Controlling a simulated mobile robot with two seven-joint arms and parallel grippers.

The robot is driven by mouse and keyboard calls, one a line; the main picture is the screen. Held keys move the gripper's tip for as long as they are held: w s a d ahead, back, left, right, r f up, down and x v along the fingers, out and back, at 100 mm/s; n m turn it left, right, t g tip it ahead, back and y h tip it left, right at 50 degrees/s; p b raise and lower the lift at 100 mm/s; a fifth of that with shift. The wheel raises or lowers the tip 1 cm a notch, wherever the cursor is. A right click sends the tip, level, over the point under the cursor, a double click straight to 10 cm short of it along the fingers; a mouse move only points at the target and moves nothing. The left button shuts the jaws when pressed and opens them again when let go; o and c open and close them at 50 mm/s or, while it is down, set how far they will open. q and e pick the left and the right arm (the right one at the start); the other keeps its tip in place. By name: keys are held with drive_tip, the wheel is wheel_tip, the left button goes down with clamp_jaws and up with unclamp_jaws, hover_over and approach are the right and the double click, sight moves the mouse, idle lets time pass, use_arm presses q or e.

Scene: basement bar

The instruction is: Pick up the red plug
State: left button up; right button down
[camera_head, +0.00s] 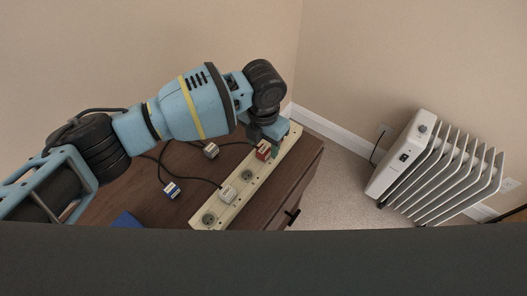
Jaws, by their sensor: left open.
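The red plug (263,151) is on the cream power strip (246,188), toward its far half. It is partly hidden by my left gripper (266,139), which is open and pointing down right above and behind it. I cannot tell whether the fingers touch the plug. A white plug (227,194) is on the strip nearer to me. A blue and white plug (172,190) and a pale plug (211,150) lie on the brown cabinet top, with dark cords. My right gripper does not show.
The strip lies along the right side of the brown cabinet (142,197). A blue object (127,220) lies near its front left. A white radiator (404,157) stands on the floor to the right, with clear carpet between. Walls are behind.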

use_arm(q)
drive_tip(key=shift+f, duration=0.9)
drive_tip(key=c, duration=1.1)
drive_tip(key=shift+r, duration=0.1)
